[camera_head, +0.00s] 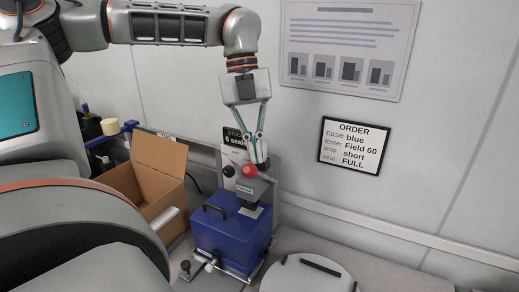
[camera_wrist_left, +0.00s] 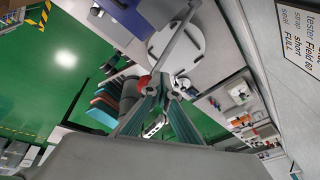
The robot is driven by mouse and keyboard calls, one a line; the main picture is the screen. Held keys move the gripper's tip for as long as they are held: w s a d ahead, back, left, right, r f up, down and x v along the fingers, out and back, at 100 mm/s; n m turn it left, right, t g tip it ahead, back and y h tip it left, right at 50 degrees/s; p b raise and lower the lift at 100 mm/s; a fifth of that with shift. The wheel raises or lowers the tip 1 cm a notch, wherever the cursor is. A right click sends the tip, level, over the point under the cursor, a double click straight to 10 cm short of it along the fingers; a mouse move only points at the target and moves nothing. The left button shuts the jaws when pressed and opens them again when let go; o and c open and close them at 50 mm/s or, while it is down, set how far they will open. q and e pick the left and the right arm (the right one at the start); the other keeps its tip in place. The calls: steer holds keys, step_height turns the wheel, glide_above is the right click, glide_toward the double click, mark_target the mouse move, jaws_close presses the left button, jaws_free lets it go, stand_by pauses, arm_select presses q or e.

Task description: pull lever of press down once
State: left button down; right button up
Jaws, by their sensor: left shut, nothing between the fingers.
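The press (camera_head: 262,190) is a grey stand behind and above a blue case (camera_head: 230,237). The red ball knob (camera_head: 249,171) of its lever sticks out at the front; a red ball, apparently the same knob, shows in the left wrist view (camera_wrist_left: 145,80) beside the fingers. My left gripper (camera_head: 258,161) points down from above, shut and empty, with its fingertips at the top of the press, just behind and right of the knob in the head view. I cannot tell whether they touch the lever. My right gripper is not in view.
An open cardboard box (camera_head: 150,185) stands left of the press. A round white plate (camera_head: 285,280) with dark bars lies at the front right. An order card (camera_head: 354,146) hangs on the wall.

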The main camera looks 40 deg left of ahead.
mark_target(247, 170)
arm_select(q)
steer(key=shift+s+d+f+b, duration=0.3)
steer(key=shift+s+f+b, duration=0.3)
steer(key=shift+s+f, duration=0.2)
steer(key=shift+s+d+f+b, duration=0.25)
steer(key=shift+s+f+b, duration=0.4)
steer(key=shift+s, duration=0.25)
stand_by(2.5)
steer(key=shift+s+d+f+b, duration=0.2)
steer(key=shift+s+f, duration=0.25)
steer(key=shift+s, duration=0.1)
steer(key=shift+s+d+f+b, duration=0.15)
steer(key=shift+s+f+b, duration=0.05)
steer(key=shift+s+f, duration=0.3)
stand_by(1.8)
steer(key=shift+r, duration=0.15)
